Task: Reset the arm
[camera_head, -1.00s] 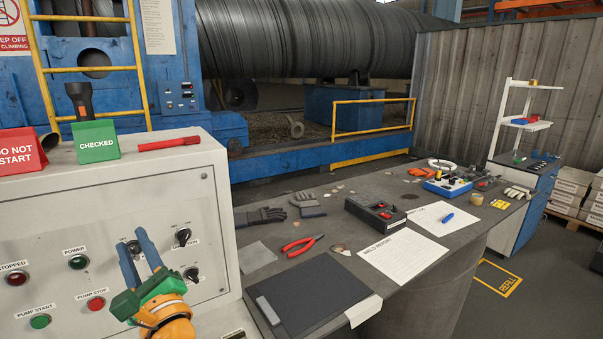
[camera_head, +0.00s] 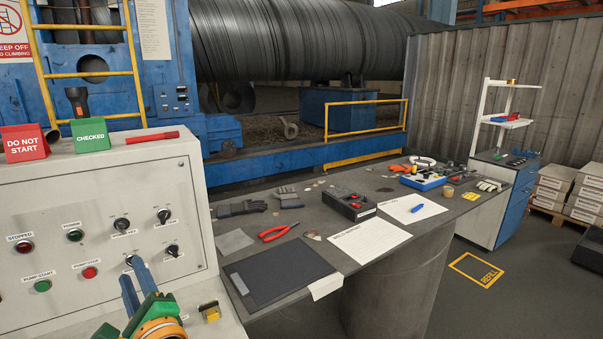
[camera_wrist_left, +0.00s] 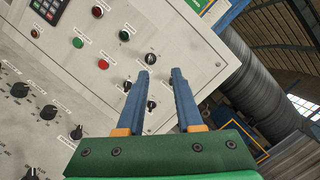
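My left gripper (camera_head: 136,278) is low in the head view, in front of the lower right part of the grey control panel (camera_head: 90,240). Its two blue fingers are apart with nothing between them. The left wrist view shows the open fingers (camera_wrist_left: 158,76) pointing at the panel, with a black knob (camera_wrist_left: 151,106) seen in the gap behind them. I cannot tell the exact distance to the panel, but no clear contact shows. My right gripper is in neither view.
The panel carries several knobs and buttons, including a red button (camera_head: 90,272). Red and green signs and a red marker-like object (camera_head: 151,138) stand or lie on top. To the right, the workbench (camera_head: 345,285) holds a black folder (camera_head: 277,273), red pliers (camera_head: 276,232), gloves and papers.

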